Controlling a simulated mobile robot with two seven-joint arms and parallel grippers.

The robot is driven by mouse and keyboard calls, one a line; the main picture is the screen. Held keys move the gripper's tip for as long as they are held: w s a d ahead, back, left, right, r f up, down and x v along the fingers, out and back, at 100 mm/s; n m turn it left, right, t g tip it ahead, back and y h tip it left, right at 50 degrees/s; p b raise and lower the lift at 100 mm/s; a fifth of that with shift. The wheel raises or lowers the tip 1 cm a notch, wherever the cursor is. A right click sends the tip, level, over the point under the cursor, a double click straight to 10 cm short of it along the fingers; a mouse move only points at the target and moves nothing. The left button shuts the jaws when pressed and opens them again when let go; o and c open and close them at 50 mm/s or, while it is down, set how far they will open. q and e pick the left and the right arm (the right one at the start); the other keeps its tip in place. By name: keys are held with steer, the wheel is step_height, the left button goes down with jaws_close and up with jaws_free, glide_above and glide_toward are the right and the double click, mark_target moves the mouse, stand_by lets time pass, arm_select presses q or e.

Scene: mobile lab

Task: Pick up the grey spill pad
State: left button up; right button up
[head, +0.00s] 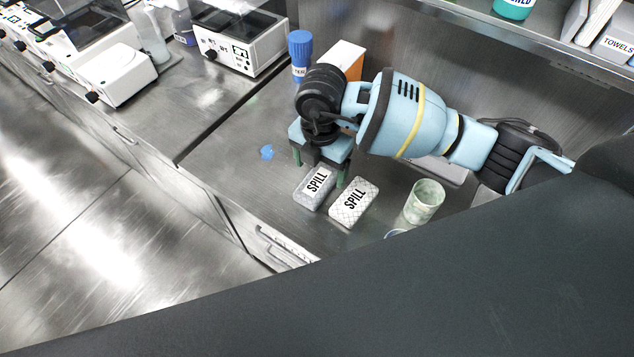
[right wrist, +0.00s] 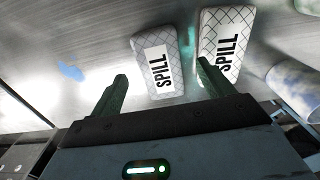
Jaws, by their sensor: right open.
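Two pads marked SPILL lie flat side by side on the steel counter. The left spill pad (head: 314,188) looks light grey with a quilted pattern; it also shows in the right wrist view (right wrist: 157,65). The right spill pad (head: 354,204) looks a little whiter, and it shows in the right wrist view (right wrist: 228,40). My right gripper (head: 319,166) is open and empty above the counter, close to the left pad. In the right wrist view its green fingers (right wrist: 162,72) appear on either side of the left pad. My left gripper is not in view.
A pale green beaker (head: 424,202) stands right of the pads. A blue spot (head: 266,152) lies on the counter to the left. Behind my gripper are a blue-capped bottle (head: 300,55) and an orange-and-white box (head: 343,58). Instruments (head: 238,40) stand at the back left.

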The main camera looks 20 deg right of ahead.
mark_target(319, 178)
steer(key=shift+f, duration=1.4)
steer(key=shift+c, duration=0.3)
steer(key=c, duration=1)
steer(key=shift+r, duration=0.1)
step_height(319, 178, up, 10)
steer(key=shift+p, duration=0.3)
